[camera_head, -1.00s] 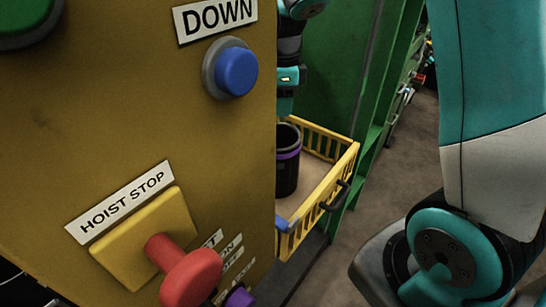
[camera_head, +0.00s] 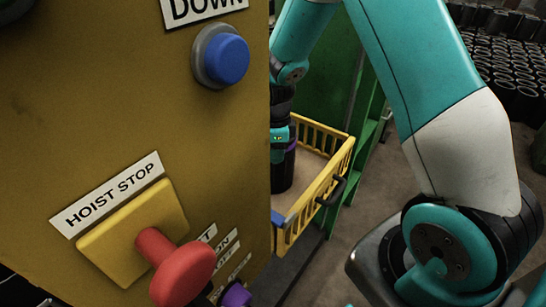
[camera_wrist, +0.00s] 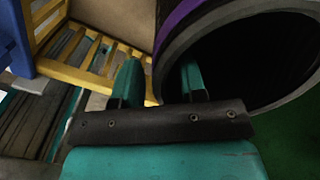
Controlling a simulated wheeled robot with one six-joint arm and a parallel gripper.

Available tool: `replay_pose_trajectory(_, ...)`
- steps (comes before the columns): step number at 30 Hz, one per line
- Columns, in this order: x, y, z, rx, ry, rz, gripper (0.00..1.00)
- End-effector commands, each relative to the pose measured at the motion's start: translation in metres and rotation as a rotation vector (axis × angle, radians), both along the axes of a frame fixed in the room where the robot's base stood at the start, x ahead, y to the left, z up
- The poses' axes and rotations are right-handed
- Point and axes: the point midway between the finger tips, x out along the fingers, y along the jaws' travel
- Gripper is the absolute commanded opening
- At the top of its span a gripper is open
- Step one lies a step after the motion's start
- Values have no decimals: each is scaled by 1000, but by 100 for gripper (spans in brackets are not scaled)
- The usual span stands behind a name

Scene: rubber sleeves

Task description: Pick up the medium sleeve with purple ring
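The black sleeve with the purple ring (camera_head: 283,174) stands in the yellow basket (camera_head: 328,200), partly hidden behind the control panel and my arm. In the wrist view its open mouth and purple ring (camera_wrist: 181,22) fill the upper right. My gripper (camera_head: 281,140) is at the sleeve's top. In the wrist view my gripper (camera_wrist: 161,83) is open, with one teal finger outside the sleeve and the other inside its mouth. The sleeve's wall lies between the fingers, with a small gap showing beside the outer finger.
A yellow-brown panel (camera_head: 110,110) with a blue button (camera_head: 228,60) and a red hoist stop (camera_head: 180,270) blocks the left of the head view. A green frame (camera_head: 365,150) stands behind the basket. Many black sleeves (camera_head: 505,65) stand at the far right.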

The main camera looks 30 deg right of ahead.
Motion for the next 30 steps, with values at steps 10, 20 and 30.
replay_pose_trajectory(10, 0, 0, -4, 0, -1, -1, 22)
replay_pose_trajectory(20, 0, 0, -4, 0, -1, -1, 0)
replay_pose_trajectory(30, 0, 0, -4, 0, 0, 0, 0)
